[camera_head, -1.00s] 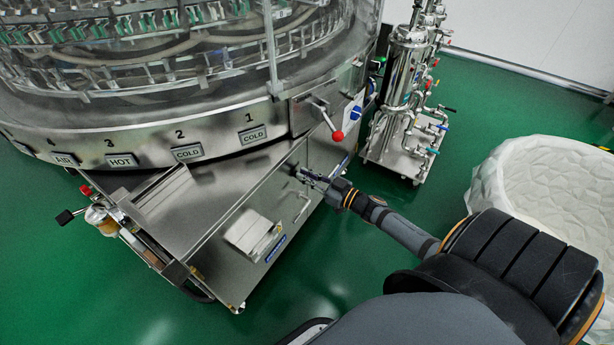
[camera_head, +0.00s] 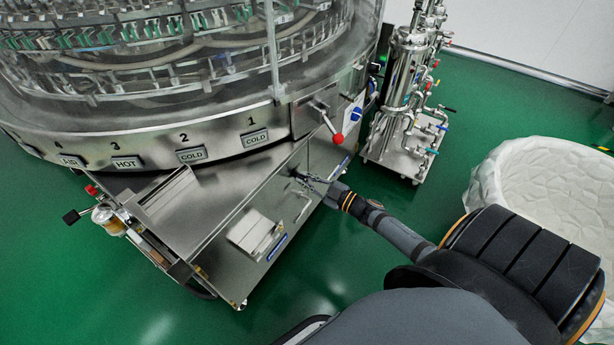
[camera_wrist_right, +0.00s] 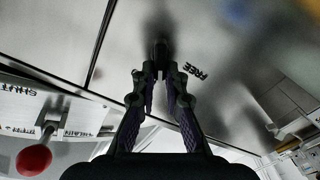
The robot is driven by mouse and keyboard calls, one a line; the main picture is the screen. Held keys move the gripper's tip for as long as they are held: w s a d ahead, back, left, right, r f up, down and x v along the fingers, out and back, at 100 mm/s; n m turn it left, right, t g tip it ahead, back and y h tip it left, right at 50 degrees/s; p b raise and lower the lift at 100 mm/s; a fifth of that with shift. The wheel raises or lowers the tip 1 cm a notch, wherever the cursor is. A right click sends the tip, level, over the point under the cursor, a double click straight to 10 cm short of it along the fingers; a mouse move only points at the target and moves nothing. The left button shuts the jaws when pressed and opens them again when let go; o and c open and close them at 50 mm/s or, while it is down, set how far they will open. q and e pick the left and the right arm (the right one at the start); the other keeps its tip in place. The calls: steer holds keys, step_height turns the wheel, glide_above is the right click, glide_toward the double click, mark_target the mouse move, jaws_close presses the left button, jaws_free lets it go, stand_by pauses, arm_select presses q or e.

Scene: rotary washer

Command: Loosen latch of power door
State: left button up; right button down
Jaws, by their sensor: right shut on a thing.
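The power door is the steel panel (camera_head: 322,158) on the front of the washer's lower cabinet. Its latch (camera_wrist_right: 160,47) is a small dark knob on the panel, blurred and partly hidden by my fingertips. My right gripper (camera_head: 305,180) reaches the panel from the right. In the right wrist view, its two fingers (camera_wrist_right: 159,75) converge on the latch and are shut on it. The word FREE shows on the panel right of the fingers. The latch's turned position is unclear. My left gripper is in neither view.
A red-ball lever (camera_head: 338,137) sticks out above the panel and shows in the right wrist view (camera_wrist_right: 35,158). A handle (camera_head: 303,207) and a steel box (camera_head: 252,232) are lower left. A pipe stand (camera_head: 400,110) and white round tub (camera_head: 548,185) stand right.

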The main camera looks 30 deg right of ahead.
steer(key=n, duration=0.3)
steer(key=shift+s+a+f, duration=0.1)
steer(key=shift+a, duration=0.1)
steer(key=n, duration=0.2)
steer(key=shift+a+f+n+p, duration=0.1)
steer(key=shift+f+n+p, duration=0.1)
steer(key=shift+n+p, duration=0.1)
steer(key=n, duration=0.5)
steer(key=shift+s+a+f, duration=0.1)
steer(key=shift+a+f, duration=0.05)
steer(key=shift+f, duration=0.25)
steer(key=shift+n, duration=0.3)
steer(key=c, duration=1.4)
jaws_free()
